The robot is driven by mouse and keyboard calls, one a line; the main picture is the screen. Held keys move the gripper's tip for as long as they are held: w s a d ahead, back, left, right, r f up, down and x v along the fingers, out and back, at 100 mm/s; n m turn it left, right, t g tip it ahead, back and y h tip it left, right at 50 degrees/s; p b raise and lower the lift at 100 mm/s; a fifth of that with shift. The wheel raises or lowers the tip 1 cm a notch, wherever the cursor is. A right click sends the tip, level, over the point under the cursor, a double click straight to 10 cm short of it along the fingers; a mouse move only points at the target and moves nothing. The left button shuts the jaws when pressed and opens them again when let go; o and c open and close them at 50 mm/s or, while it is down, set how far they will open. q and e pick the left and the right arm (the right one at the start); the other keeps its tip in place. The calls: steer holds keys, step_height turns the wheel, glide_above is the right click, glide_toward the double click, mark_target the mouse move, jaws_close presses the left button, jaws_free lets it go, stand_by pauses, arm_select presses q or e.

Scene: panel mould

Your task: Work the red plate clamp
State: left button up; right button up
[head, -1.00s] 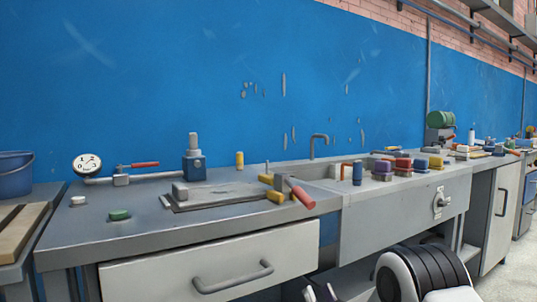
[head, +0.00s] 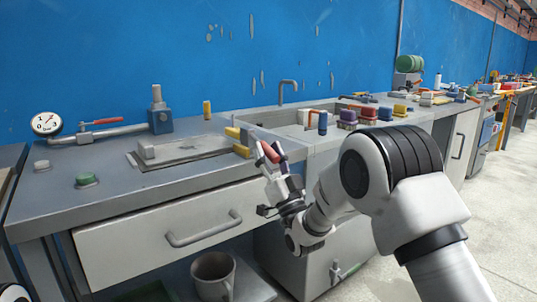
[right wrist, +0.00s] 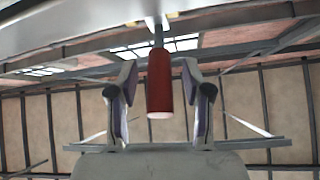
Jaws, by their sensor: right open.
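The red plate clamp shows as a red handle (head: 270,152) sticking out over the bench's front edge, beside the flat metal plate (head: 185,150). Its base is partly hidden. My right gripper (head: 267,163) is at the handle, coming from below and in front. In the right wrist view the red handle (right wrist: 159,85) lies between the two spread fingers of my right gripper (right wrist: 159,70), with gaps on both sides. The gripper is open and not closed on it. My left gripper is not in view.
Yellow pieces (head: 241,150) sit close to the clamp at the plate's right end. A drawer with a handle (head: 205,230) is below the bench top. A gauge (head: 46,123) and a pipe with a red lever (head: 101,121) stand at the back left. A green button (head: 87,180) is on the bench.

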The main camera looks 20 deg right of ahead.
mark_target(270, 148)
jaws_close()
steer(key=shift+r+p, duration=0.3)
steer(key=shift+p, duration=0.2)
steer(key=r+g+p, duration=0.3)
steer(key=p, duration=0.6)
steer(key=r+n+g+h+p, duration=0.1)
steer(key=r+g+p, duration=0.2)
steer(key=p, duration=0.6)
steer(key=shift+s+d+r+g, duration=0.1)
steer(key=shift+s+r+g, duration=0.15)
steer(key=shift+g, duration=0.45)
steer(key=w+r+g+p, duration=0.1)
steer(key=g+p, duration=0.1)
steer(key=p, duration=0.5)
steer(key=w+r+g+h+p, duration=0.1)
steer(key=g+p, duration=0.2)
steer(key=p, duration=0.4)
steer(key=w+a+r+g+h+p, duration=0.1)
steer(key=r+g+p, duration=0.1)
steer(key=p, duration=0.5)
steer(key=shift+w+a+n+g+p, duration=0.1)
steer(key=shift+w+n+g+p, duration=0.05)
steer(key=shift+n+g+p, duration=0.15)
steer(key=shift+w+f+g+h+p, duration=0.25)
steer(key=shift+g+h+p, duration=0.15)
steer(key=shift+p, duration=0.45)
